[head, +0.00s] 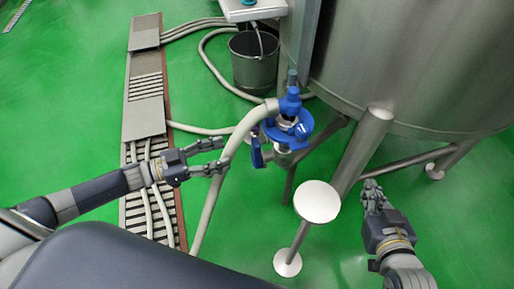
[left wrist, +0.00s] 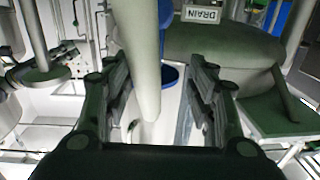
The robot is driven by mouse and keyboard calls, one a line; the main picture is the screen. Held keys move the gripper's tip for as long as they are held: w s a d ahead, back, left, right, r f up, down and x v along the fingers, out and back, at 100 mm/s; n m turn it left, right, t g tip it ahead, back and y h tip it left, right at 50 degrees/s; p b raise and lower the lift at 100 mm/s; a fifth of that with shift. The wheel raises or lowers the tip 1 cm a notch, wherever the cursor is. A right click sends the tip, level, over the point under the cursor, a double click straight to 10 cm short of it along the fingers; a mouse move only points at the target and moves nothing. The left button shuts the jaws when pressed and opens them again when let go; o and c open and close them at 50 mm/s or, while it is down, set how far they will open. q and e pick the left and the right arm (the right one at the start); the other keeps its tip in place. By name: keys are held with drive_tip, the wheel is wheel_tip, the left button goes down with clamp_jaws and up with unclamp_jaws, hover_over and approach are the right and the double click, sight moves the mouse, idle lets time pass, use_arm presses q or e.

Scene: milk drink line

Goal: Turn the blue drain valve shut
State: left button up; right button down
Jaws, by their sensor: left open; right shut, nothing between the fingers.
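The blue drain valve (head: 290,128) sits under the steel tank, with a blue lever (head: 257,153) hanging at its left side. A beige hose (head: 212,190) runs from the valve down to the floor. My left gripper (head: 225,155) is open, left of the lever and apart from it, with its fingertips at the hose. In the left wrist view the hose (left wrist: 142,60) passes between my open fingers (left wrist: 158,78), and a blue part (left wrist: 169,76), likely the lever, shows partly hidden behind it. My right gripper (head: 372,187) is shut and empty, to the right, away from the valve.
The steel tank (head: 420,60) and its legs (head: 358,150) stand right of the valve. A grey bucket (head: 254,65) is behind it. A floor drain channel (head: 145,110) lies left. Green floor (head: 70,120) is free at far left.

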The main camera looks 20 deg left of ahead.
sight(252, 147)
use_arm(q)
drive_tip(key=shift+m+g+h, duration=0.3)
drive_tip(key=shift+g+h, duration=0.2)
drive_tip(key=x, duration=0.3)
drive_tip(key=b+x, duration=0.1)
drive_tip(key=x, duration=0.2)
drive_tip(key=b+x, duration=0.1)
drive_tip(key=x, duration=0.3)
drive_tip(key=shift+s+d+r, duration=0.2)
drive_tip(key=shift+s+r, duration=0.1)
drive_tip(key=shift+r, duration=0.1)
drive_tip(key=shift+w+d, duration=0.35)
drive_tip(key=shift+d, duration=0.15)
use_arm(e)
wheel_tip(252, 147, up, 11)
drive_tip(key=w+a+t+y, duration=0.1)
drive_tip(key=w+t, duration=0.1)
drive_tip(key=t, duration=0.3)
drive_tip(key=shift+a+y, duration=0.4)
use_arm(q)
drive_tip(key=shift+c, duration=0.6)
clamp_jaws()
